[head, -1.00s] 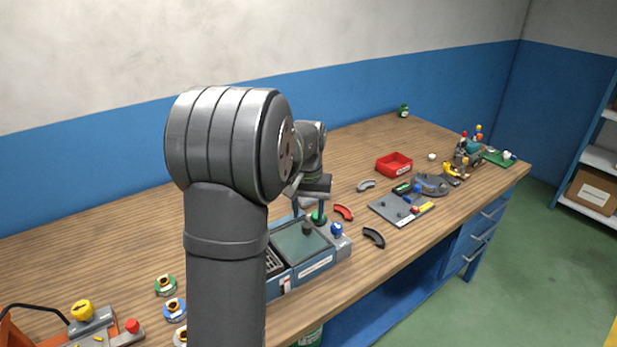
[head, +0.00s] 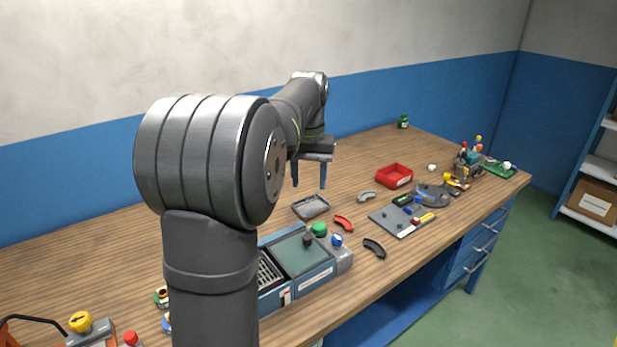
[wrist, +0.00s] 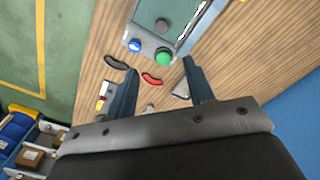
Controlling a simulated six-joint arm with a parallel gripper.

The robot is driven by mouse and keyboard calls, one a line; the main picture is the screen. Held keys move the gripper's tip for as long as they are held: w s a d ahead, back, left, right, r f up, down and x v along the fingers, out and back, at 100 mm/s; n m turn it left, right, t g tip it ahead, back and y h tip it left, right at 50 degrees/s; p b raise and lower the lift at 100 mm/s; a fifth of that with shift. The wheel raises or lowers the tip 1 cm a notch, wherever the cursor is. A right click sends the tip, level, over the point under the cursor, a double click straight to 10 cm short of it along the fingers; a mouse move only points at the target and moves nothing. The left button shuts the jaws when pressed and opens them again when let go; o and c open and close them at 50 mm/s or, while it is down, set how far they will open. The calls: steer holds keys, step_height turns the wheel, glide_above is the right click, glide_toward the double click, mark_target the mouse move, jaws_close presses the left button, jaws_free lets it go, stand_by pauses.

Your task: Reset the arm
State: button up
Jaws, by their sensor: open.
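My gripper (head: 309,184) hangs above the bench in the head view, its two blue-grey fingers pointing down and apart. It is open, with nothing between the fingers. In the wrist view my gripper (wrist: 160,85) shows both fingers spread over the bench. Below it in the head view stand the blue-framed station (head: 312,281) with a green lid, a green button (head: 319,229) and a blue button (head: 337,240). A grey tray (head: 301,210) lies just behind the station, under the gripper. My arm hides part of the station's left side.
A red curved part (head: 344,223) and a black curved part (head: 374,248) lie right of the station. A grey plate (head: 388,222) and a red bin (head: 394,176) stand farther right.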

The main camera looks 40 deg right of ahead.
mark_target(309, 236)
steer(key=shift+f, duration=0.1)
step_height(309, 236, down, 17)
steer(key=shift+f, duration=0.2)
steer(key=shift+a, duration=0.15)
stand_by(0.5)
steer(key=shift+r, duration=0.15)
